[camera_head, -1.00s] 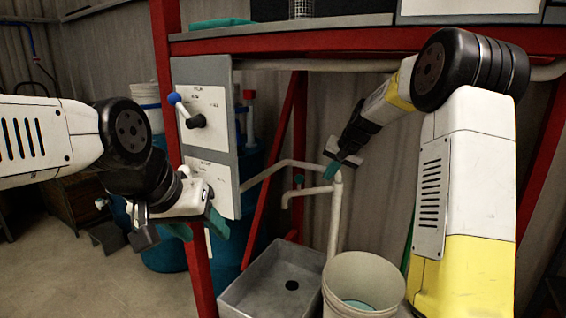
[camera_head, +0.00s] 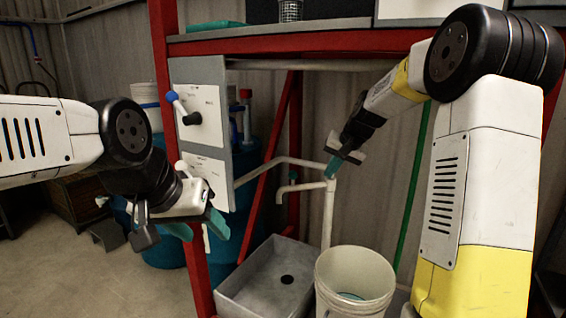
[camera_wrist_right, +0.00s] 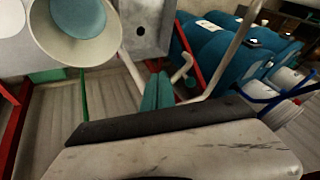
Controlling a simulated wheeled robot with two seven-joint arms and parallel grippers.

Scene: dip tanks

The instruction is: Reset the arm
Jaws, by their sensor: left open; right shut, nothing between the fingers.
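My left gripper (camera_head: 180,228) is at the left of the head view, in front of the panel, with its teal-tipped fingers apart and nothing between them. My right arm comes in from the right and reaches up and back. My right gripper (camera_head: 333,168) is shut and empty, close to the upright grey pipe (camera_head: 329,215) as seen from the head; I cannot tell whether they touch. In the right wrist view, the shut teal fingertips (camera_wrist_right: 157,92) point toward the pipe and the tanks.
A grey panel (camera_head: 229,130) with a blue-knobbed lever (camera_head: 183,108) hangs on the red frame (camera_head: 194,215). A grey sink (camera_head: 238,300) and a white bucket (camera_head: 355,268) stand below. Blue tanks (camera_head: 250,205) stand behind.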

